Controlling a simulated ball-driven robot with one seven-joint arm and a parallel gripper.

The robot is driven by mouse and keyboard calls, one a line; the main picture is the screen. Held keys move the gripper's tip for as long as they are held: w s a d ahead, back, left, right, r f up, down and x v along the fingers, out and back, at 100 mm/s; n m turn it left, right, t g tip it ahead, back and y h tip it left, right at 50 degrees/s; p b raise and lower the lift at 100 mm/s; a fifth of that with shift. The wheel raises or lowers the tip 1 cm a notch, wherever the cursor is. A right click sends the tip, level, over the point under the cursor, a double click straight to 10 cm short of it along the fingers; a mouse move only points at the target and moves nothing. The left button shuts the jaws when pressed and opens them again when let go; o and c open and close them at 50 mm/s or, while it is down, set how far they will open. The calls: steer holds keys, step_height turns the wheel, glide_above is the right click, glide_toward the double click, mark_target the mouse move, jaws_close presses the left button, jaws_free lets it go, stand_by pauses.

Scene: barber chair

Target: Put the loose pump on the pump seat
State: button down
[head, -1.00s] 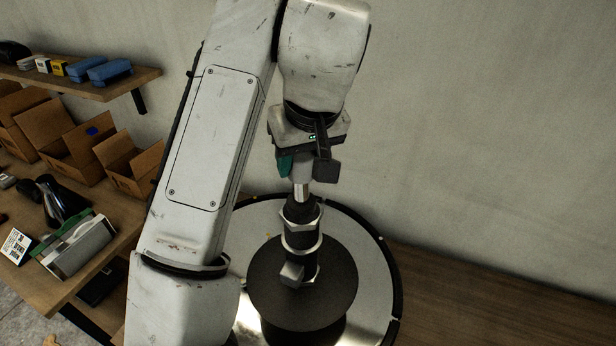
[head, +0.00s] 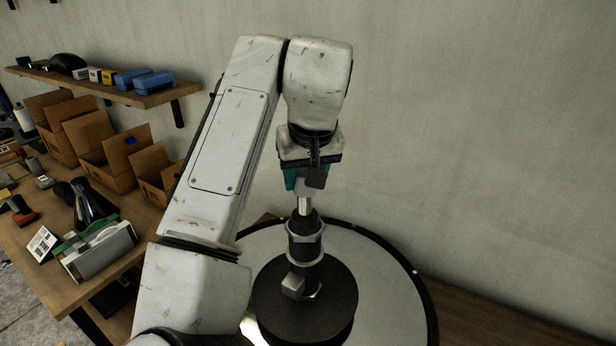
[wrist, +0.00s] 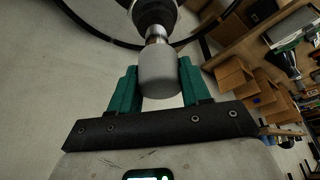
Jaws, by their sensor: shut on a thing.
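The pump (head: 304,246) is an upright black cylinder with bright hex-edged rings, a silver rod and a grey cap. A wide dark disc (head: 330,290) surrounds its lower part. My gripper (head: 305,184) is shut on the grey cap from above. The wrist view shows the teal fingers of my gripper (wrist: 158,88) on both sides of the pump's cap (wrist: 158,70). A pale round plate with a black rim (head: 385,270) lies under and behind the disc. I cannot tell whether the disc touches it, and I cannot make out the pump seat.
A wooden bench (head: 35,265) at left holds open cardboard boxes (head: 92,135), a dark bottle-like item (head: 92,205) and a white-and-green device (head: 100,250). A wall shelf (head: 150,97) carries small boxes. A plain wall stands behind, with clear wooden surface (head: 490,315) at right.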

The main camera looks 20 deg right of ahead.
steer(key=shift+w+f+b, duration=0.25)
steer(key=shift+w+b, duration=0.15)
step_height(320, 180, down, 3)
steer(key=b, duration=0.2)
steer(key=shift+b, duration=0.3)
steer(key=shift+r, duration=0.1)
steer(key=c, duration=0.9)
jaws_free()
steer(key=shift+f, duration=0.35)
steer(key=o, duration=0.4)
steer(key=shift+s, duration=0.1)
steer(key=shift+r, duration=0.15)
